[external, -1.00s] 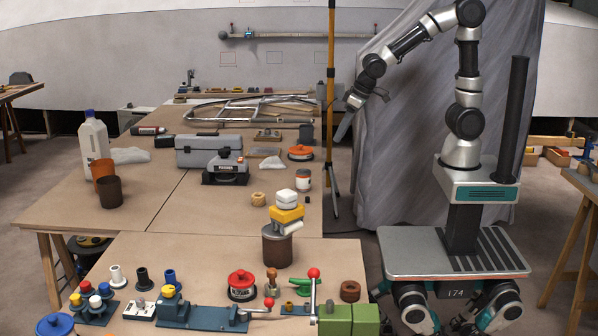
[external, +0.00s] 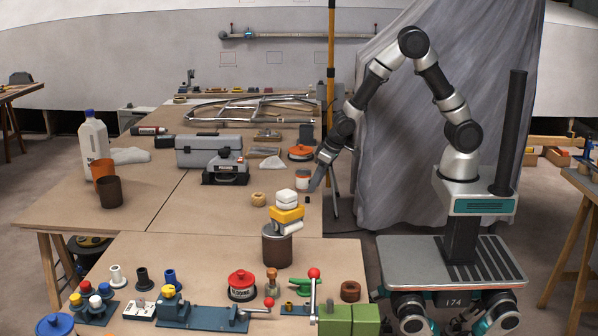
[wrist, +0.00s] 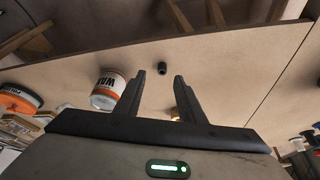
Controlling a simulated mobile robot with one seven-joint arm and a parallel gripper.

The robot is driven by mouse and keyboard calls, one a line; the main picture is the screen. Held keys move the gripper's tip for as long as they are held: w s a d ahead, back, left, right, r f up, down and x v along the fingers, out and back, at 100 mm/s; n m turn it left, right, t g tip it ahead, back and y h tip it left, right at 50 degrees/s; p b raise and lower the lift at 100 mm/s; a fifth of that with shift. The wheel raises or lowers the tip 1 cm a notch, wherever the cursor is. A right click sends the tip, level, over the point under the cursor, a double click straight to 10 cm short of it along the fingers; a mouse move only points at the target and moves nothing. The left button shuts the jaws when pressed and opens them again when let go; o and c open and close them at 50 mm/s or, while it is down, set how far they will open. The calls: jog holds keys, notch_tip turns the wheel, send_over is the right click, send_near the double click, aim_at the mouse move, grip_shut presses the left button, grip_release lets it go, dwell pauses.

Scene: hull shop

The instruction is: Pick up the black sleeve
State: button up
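A small black cylinder (external: 307,199), which looks like the black sleeve, stands near the table's right edge, just in front of the white and orange tin. In the wrist view the sleeve (wrist: 162,68) appears just beyond the gap between the fingertips, apart from both. My gripper (external: 312,188) points down and left above the table edge, close to the tin and sleeve. In the wrist view my gripper (wrist: 159,76) is open, with nothing between its fingers.
The white and orange tin (wrist: 108,90) is close beside the left finger. A tan ring (external: 258,199) lies left of the sleeve. A brown canister (external: 277,250) with stacked yellow and white pieces stands nearer the camera.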

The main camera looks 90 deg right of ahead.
aim_at(308, 200)
jog(key=shift+w+b+x, duration=0.2)
jog(key=shift+b+x, duration=0.15)
jog(key=shift+x, duration=2.4)
jog(key=shift+a, duration=0.15)
jog(key=shift+c, duration=0.2)
grip_shut()
